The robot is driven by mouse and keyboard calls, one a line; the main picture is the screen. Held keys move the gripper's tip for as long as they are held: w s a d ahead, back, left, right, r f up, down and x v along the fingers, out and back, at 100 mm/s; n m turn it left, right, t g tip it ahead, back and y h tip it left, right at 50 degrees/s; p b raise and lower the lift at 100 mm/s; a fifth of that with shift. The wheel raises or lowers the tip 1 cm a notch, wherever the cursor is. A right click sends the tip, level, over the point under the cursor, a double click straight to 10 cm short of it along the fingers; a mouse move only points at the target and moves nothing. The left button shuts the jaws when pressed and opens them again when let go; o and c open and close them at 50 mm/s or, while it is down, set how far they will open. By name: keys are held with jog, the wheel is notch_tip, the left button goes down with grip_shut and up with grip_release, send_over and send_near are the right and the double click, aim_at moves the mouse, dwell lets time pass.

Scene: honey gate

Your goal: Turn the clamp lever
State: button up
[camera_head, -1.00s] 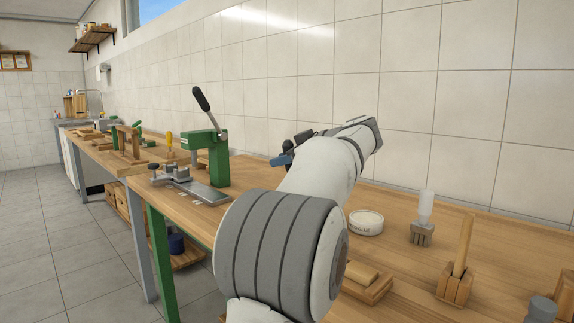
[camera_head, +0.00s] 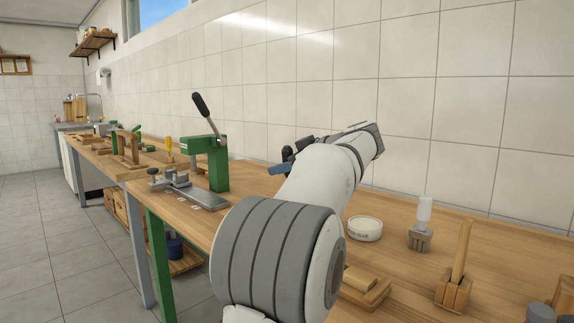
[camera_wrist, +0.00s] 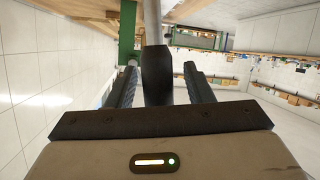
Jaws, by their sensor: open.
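The clamp lever has a black handle (camera_head: 201,104) on a bright metal rod. It leans up and to the left from a green clamp stand (camera_head: 212,162) on the bench. My gripper (camera_wrist: 162,88) is open. In the wrist view the black handle (camera_wrist: 157,75) shows in the gap between the two fingers, with clear space on both sides. Its depth between them is hard to judge.
A metal plate (camera_head: 203,198) lies before the stand. On the wooden bench at right are a round white tub (camera_head: 365,228), a brush (camera_head: 421,238) and a wooden block with a stick (camera_head: 455,285). A tiled wall (camera_head: 420,110) runs behind; the floor at left is clear.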

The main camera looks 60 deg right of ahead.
jog(key=p+v, duration=0.2)
jog(key=v, duration=0.5)
jog(key=shift+s, duration=0.2)
jog(key=shift+a, duration=0.1)
